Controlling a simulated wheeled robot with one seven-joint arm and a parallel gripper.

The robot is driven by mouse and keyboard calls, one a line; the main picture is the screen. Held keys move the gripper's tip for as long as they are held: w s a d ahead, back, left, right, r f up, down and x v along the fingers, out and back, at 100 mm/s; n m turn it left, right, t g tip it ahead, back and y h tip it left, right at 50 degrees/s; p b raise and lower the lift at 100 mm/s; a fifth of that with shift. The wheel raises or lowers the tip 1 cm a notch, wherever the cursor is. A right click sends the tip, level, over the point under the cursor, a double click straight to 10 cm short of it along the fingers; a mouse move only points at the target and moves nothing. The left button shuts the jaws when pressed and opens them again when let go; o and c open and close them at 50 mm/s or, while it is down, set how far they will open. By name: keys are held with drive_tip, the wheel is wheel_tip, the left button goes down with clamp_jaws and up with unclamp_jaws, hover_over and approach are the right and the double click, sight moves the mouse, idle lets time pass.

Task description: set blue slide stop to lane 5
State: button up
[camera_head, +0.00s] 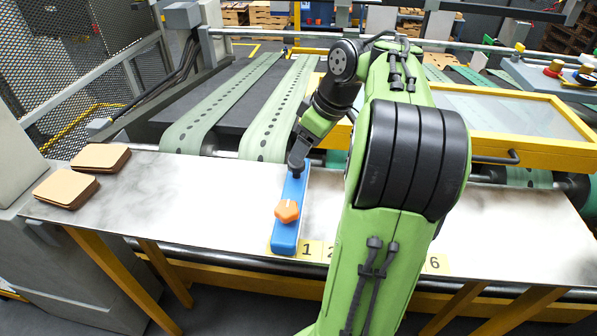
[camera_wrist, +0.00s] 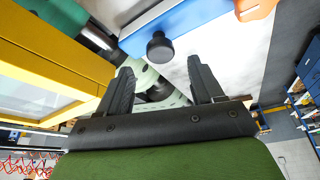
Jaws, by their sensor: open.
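The blue slide stop (camera_head: 285,235) lies lengthwise across the pale metal table (camera_head: 215,195), beside the yellow "1" label (camera_head: 307,250). It carries an orange knob (camera_head: 287,211) at its near part. In the wrist view, the blue bar (camera_wrist: 185,18) has a black round knob (camera_wrist: 160,47) at its end. My gripper (camera_head: 301,148) is at the far end of the stop. In the wrist view, its two fingers (camera_wrist: 160,70) are apart, with the black knob just beyond the tips and nothing gripped. The "6" label (camera_head: 434,263) shows right of my arm; the "5" label is hidden.
Stacked brown blanks (camera_head: 66,188) lie at the table's left end. Green perforated belts (camera_head: 215,110) run behind the table. A yellow-framed clear guard (camera_head: 510,115) stands behind at right. My arm covers the table's middle; its right part looks clear.

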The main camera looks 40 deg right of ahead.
sight(293, 194)
drive_tip(key=b+x, duration=0.1)
drive_tip(key=x, duration=0.4)
drive_tip(key=shift+f+b, duration=0.1)
drive_tip(key=shift+b, duration=0.3)
drive_tip(key=shift+c, duration=0.3)
clamp_jaws()
